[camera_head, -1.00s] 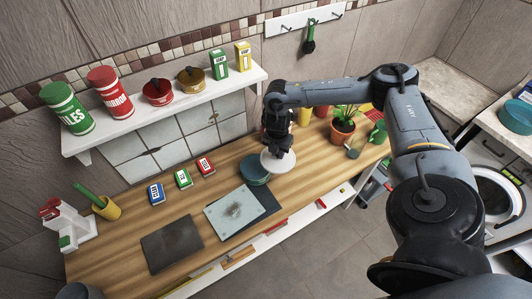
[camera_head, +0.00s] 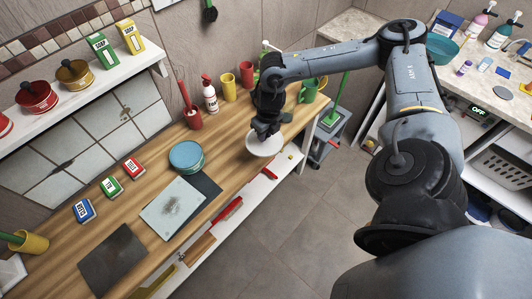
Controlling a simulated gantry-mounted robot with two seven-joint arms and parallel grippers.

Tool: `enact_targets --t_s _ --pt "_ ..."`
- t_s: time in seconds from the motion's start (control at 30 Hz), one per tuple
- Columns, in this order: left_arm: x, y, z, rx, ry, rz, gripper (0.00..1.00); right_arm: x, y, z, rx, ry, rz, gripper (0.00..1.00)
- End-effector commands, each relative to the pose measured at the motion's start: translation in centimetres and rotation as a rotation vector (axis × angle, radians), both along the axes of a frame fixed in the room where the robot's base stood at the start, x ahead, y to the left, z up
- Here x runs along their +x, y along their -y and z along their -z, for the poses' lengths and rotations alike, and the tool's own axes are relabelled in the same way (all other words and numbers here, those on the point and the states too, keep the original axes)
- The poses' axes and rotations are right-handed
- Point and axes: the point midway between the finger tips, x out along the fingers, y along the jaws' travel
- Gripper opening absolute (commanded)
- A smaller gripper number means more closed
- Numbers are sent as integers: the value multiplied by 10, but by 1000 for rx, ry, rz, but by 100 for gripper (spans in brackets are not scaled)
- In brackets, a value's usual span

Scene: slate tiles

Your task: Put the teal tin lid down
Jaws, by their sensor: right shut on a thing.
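My right gripper (camera_head: 265,131) points down and is shut on a pale, whitish round lid (camera_head: 264,147). The lid is at the front edge of the wooden counter, to the right of the round teal tin (camera_head: 186,157). The gripper hides part of the lid's far side. I cannot tell whether the lid touches the counter or hangs just above it. The tin stands upright on the counter, apart from the lid; I cannot tell whether its top is open. No teal lid shows in my gripper. My left gripper is not in view.
A pale grey board (camera_head: 173,208) lies on a dark slab in front of the tin. Three small boxes, blue, green (camera_head: 111,187) and red, stand left of it. Bare wood (camera_head: 222,150) lies between tin and lid.

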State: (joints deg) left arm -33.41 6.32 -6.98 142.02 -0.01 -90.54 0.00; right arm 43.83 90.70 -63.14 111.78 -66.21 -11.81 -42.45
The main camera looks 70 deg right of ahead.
Motion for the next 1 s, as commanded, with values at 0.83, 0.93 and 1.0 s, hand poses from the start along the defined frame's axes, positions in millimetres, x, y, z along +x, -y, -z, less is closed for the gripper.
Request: enact_targets --t_s 0.83,0.93,1.0 --pt "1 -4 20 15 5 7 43 88 3 88 2 7 15 0" --pt "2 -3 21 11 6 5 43 94 3 92 2 5 14 0" --pt "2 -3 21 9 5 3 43 97 3 93 2 5 14 0"
